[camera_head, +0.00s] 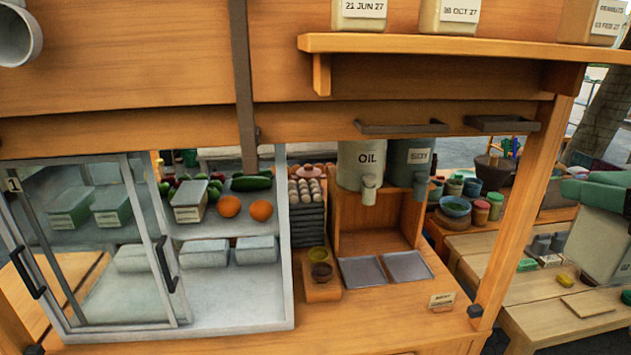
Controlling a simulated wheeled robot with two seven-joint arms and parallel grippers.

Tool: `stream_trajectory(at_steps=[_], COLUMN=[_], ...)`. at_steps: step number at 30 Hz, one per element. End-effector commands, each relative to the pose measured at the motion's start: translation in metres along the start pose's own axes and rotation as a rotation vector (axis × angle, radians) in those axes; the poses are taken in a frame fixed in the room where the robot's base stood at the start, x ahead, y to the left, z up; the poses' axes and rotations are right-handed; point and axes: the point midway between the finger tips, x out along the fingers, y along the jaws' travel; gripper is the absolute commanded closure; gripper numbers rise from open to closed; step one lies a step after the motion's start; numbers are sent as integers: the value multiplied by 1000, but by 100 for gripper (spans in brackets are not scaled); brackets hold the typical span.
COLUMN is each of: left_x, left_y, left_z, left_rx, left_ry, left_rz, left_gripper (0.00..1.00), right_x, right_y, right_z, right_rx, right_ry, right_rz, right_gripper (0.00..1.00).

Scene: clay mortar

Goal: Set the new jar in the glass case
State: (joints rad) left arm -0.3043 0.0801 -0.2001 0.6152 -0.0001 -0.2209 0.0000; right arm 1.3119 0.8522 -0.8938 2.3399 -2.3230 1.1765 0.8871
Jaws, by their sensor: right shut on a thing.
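The glass case (288,305) stands on the left of the counter. Its framed glass doors with dark handles cover the left part, and the right part is uncovered. A labelled jar (188,205) and two oranges show on its upper shelf, and pale tubs (204,253) stand below. At the right edge, a pale boxy jar (604,248) with a green top hangs tilted above the low table. My right gripper (627,205) is shut on it, largely cut off by the picture edge, so its fingers are hard to make out. My left gripper is out of view.
Oil (360,165) and soy dispensers (408,165) stand behind two metal trays (408,266). A wooden post (525,200) stands between the jar and the counter. A shelf (430,46) holds dated jars above. The case's lower floor has bare room in front.

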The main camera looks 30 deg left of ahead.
Motion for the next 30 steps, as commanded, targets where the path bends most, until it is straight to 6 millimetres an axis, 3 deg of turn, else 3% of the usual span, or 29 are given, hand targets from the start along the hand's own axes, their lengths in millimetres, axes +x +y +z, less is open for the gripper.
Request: stream_trajectory(at_steps=[1,3,15,30], left_x=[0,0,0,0], left_y=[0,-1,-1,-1], left_z=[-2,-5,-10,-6], left_rx=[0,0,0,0], left_ry=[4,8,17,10], left_rz=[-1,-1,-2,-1], left_gripper=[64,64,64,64], right_x=[0,0,3,4], right_y=[-6,-11,-40,-64], right_z=[-22,-47,-169,-269], right_rx=[5,6,13,23], right_ry=[8,9,8,4], right_rz=[-5,-10,-35,-57], right_gripper=[72,72,72,72])
